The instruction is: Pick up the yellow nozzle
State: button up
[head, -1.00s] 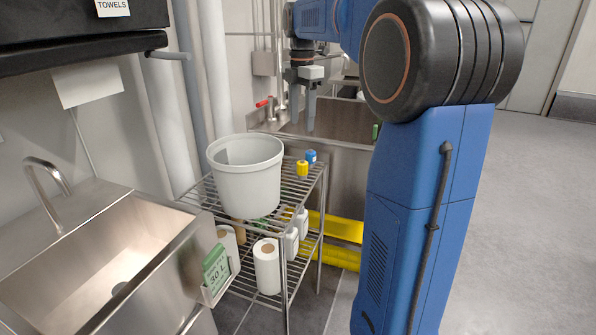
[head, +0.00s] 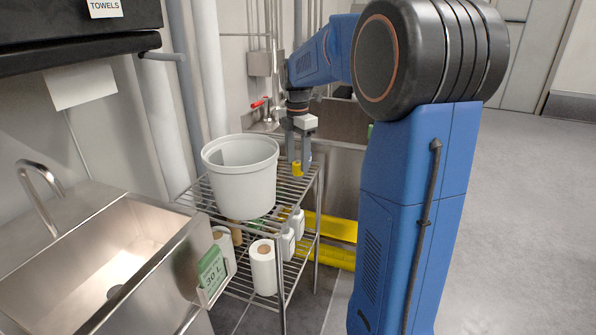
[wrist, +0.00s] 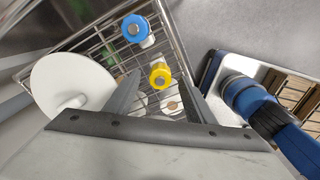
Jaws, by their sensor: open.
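The yellow nozzle (head: 297,168) sits on the top wire shelf, to the right of the grey bucket. It also shows in the wrist view (wrist: 160,75), ahead of my fingers and roughly in line with the gap between them. My gripper (head: 299,165) points down over the shelf at the nozzle. In the wrist view its two fingers (wrist: 158,92) are apart, with nothing seen held between them. A blue-topped nozzle (wrist: 136,28) stands close beside the yellow one; in the head view it is hidden behind my gripper.
The grey bucket (head: 240,178) fills much of the wire shelf (head: 262,229). White bottles and a paper roll (head: 263,268) stand on the lower shelf. A steel sink (head: 95,260) is at left. The floor at right is clear.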

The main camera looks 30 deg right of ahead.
aim_at(297, 161)
jog(key=shift+f, duration=1.15)
jog(key=c, duration=1.2)
jog(key=shift+o, duration=0.2)
notch_tip(297, 161, up, 10)
jog(key=shift+r, duration=0.1)
